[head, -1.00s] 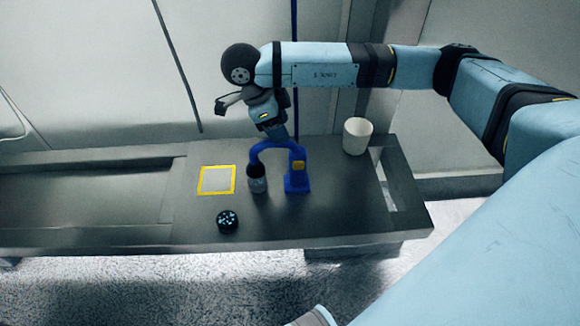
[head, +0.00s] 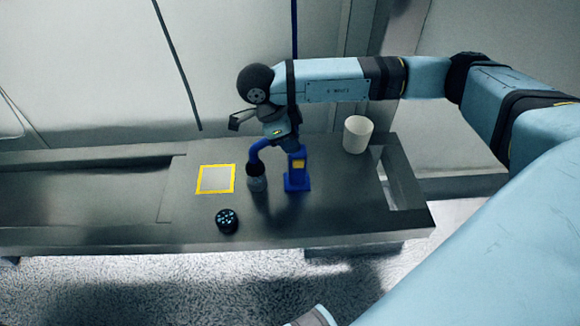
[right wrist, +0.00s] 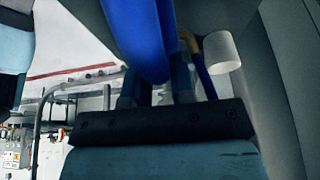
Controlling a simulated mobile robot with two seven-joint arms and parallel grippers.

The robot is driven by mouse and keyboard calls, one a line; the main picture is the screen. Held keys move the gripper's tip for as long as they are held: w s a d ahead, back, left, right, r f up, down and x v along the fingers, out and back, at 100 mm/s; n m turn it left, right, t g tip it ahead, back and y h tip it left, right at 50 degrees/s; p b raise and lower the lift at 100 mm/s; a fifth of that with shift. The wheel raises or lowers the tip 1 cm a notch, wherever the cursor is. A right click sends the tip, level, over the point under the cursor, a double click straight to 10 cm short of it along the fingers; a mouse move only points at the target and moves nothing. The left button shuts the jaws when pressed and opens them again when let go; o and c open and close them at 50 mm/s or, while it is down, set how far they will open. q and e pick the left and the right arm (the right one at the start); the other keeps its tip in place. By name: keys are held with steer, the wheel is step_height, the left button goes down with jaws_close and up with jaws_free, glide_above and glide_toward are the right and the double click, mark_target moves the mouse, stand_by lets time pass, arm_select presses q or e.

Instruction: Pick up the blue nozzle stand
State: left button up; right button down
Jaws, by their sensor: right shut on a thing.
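The blue nozzle stand (head: 297,182) stands upright on the grey table, with a yellow patch on its post and a curved blue arm at its top. A dark jar-like nozzle end (head: 256,178) is under the arm's left end. My right gripper (head: 281,143) comes from above and is shut on the top of the curved arm, hiding part of it. In the right wrist view the blue arm (right wrist: 146,40) passes between the two fingers (right wrist: 157,84). My left gripper is not in view.
A white cup (head: 358,134) stands right of the stand. A yellow-framed square (head: 198,179) lies left on the table (head: 350,205). A round black piece (head: 227,220) with light spots is near the front edge. A rectangular opening (head: 398,185) is at the table's right.

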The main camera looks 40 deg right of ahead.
steer(key=shift+r, duration=0.1)
step_height(320, 180, up, 19)
steer(key=p, duration=0.5)
step_height(320, 180, down, 16)
steer(key=b, duration=0.8)
steer(key=shift+r, duration=0.2)
steer(key=shift+f+b, duration=0.6)
steer(key=shift+f, duration=0.65)
steer(key=shift+f+b, duration=0.3)
steer(key=shift+f, duration=0.2)
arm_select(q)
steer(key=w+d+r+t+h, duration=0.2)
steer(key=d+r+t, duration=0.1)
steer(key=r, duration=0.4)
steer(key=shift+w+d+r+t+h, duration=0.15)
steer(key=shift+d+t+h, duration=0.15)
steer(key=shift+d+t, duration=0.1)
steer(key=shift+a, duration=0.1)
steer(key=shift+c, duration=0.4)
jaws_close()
